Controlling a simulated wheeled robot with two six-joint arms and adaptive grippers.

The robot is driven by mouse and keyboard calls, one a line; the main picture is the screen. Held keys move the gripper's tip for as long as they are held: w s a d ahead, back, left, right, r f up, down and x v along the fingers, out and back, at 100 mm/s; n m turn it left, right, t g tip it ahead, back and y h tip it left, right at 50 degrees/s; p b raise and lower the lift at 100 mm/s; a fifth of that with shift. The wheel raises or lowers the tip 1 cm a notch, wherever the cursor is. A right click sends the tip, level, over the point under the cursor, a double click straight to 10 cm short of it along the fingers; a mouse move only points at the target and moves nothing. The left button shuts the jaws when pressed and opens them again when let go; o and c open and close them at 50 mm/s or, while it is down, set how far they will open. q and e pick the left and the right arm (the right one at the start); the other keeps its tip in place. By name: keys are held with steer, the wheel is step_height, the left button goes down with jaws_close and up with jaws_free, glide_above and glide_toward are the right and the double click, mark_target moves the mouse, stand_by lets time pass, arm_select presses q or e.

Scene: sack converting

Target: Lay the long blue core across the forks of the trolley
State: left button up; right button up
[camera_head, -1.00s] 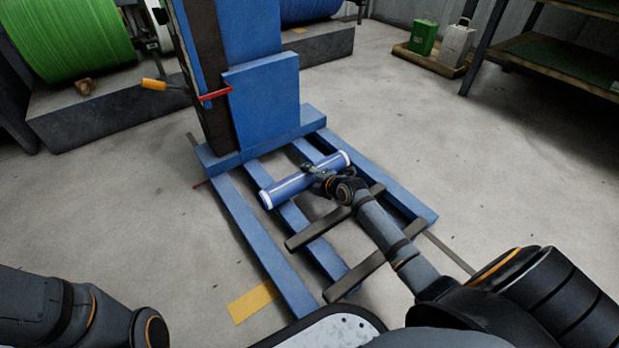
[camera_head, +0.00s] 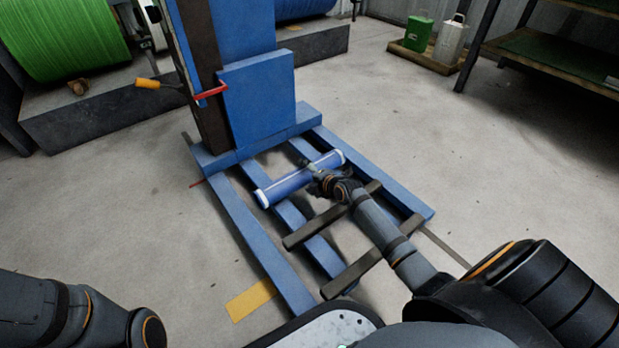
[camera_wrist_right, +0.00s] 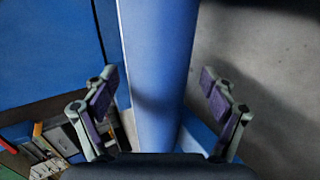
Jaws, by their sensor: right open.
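The long blue core (camera_head: 290,184), with pale ends, lies crosswise over the blue forks (camera_head: 291,215) of the trolley (camera_head: 262,110), a little in front of its upright mast. It looks level, but its contact with the forks is hard to see. My right gripper (camera_head: 316,172) is at the core, right of its middle. In the right wrist view the fingers (camera_wrist_right: 158,78) are spread apart, one on each side of the core (camera_wrist_right: 158,40), with gaps between them and it. My left gripper is out of view; only part of the left arm shows.
Two dark bars (camera_head: 312,229) lie across the trolley's legs nearer to me. A green reel (camera_head: 66,38) stands at the back left. Green and pale cans (camera_head: 417,33) and a shelf (camera_head: 550,62) are at the back right. The floor to the right is clear.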

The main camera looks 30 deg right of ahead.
steer(key=v, duration=1.1)
steer(key=shift+s+r, duration=0.25)
steer(key=shift+s, duration=0.05)
